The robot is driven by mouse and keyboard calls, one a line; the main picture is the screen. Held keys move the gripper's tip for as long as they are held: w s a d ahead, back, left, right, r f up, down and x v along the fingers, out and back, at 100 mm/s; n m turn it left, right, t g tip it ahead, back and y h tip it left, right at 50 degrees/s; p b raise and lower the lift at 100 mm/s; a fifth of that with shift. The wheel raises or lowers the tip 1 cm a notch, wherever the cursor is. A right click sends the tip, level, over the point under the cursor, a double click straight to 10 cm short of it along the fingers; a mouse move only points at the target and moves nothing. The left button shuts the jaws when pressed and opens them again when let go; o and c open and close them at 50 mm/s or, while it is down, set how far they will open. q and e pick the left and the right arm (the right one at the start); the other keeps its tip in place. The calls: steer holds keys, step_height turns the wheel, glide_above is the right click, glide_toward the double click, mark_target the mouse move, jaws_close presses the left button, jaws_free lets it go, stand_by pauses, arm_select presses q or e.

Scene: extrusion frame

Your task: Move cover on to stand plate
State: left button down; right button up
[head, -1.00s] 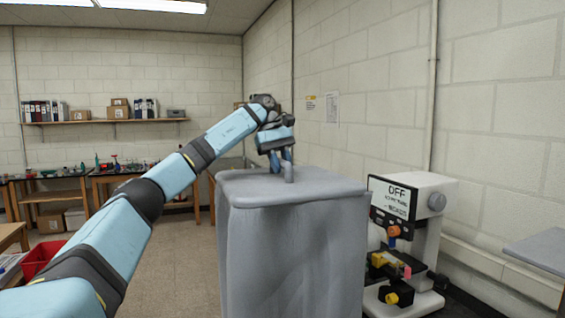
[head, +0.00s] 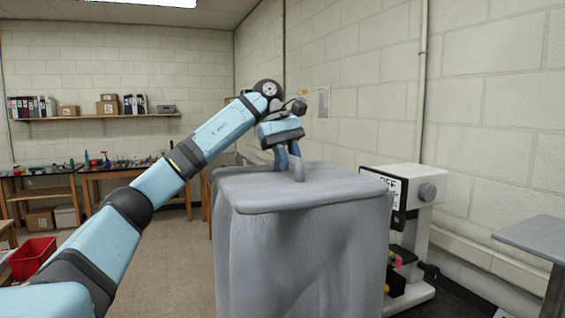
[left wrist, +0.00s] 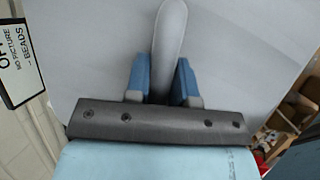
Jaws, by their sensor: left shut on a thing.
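The cover (head: 305,250) is a large grey draped box with a flat top and a raised handle (head: 299,165). It hangs in the middle of the head view. My left gripper (head: 289,168) is shut on the handle from above; in the left wrist view the blue fingers (left wrist: 161,78) sit on either side of the grey handle (left wrist: 170,40). The stand plate (head: 535,236) is a flat grey plate on a dark post at the right edge of the head view; its top is bare. My right gripper is not in view.
A block wall runs along the right. Workbenches (head: 130,170) and a red bin (head: 32,257) are at the left. The floor left of the cover is clear.

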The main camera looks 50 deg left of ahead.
arm_select(q)
steer(key=s+d+b, duration=0.1)
steer(key=s+d, duration=0.3)
steer(key=d, duration=0.9)
steer(key=s+d+b, duration=0.1)
steer(key=s+d, duration=0.4)
steer(key=d, duration=0.8)
steer(key=s+d, duration=0.5)
steer(key=d, duration=0.8)
steer(key=shift+s+d+b, duration=0.25)
steer(key=shift+d+b, duration=0.15)
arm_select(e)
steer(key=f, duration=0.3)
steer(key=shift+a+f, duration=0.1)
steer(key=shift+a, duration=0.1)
arm_select(q)
steer(key=shift+w, duration=0.15)
